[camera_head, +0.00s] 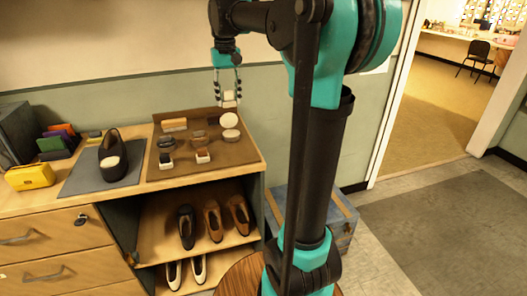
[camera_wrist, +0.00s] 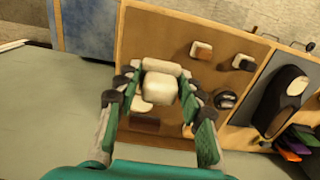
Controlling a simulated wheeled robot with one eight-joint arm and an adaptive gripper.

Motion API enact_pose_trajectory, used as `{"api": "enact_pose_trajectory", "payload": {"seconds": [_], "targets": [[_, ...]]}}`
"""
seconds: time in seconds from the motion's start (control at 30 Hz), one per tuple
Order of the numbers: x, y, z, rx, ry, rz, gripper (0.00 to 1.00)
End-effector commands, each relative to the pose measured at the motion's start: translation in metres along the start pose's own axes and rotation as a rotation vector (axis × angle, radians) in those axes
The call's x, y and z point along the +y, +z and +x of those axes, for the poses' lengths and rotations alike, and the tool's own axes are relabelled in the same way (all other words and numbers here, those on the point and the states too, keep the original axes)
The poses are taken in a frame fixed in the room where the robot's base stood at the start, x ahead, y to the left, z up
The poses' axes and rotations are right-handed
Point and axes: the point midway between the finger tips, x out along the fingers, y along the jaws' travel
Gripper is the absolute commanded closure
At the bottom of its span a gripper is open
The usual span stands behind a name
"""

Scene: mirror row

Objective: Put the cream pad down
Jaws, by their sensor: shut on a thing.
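My gripper (camera_head: 228,84) hangs over the back right part of the brown tray (camera_head: 242,157) on the counter. It is shut on a cream pad (camera_head: 229,97), which also shows between the fingers in the wrist view (camera_wrist: 160,88). The pad appears held above the tray; its underside is hidden. A pale round pad (camera_head: 229,120) lies on the tray below my gripper, with a brown-edged round piece (camera_head: 230,134) just in front of it.
Several small brushes and blocks, such as a wood-backed brush (camera_head: 174,125), lie on the tray's left and middle. A black shoe (camera_head: 113,155) with a cream patch rests on a grey mat (camera_head: 75,182). The tray's front right is clear. A yellow case (camera_head: 30,176) stands far left.

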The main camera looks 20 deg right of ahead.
Motion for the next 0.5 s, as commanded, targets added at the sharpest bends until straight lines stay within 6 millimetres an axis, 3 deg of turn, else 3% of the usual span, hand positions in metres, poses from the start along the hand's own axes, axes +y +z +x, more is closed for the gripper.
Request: {"api": "enact_pose_trajectory", "payload": {"seconds": [0.17,0.5], "targets": [[0.000,0.002,0.004,0.000,0.000,-0.001,0.93],[0.000,0.002,0.080,0.000,0.000,-0.001,0.93]]}}
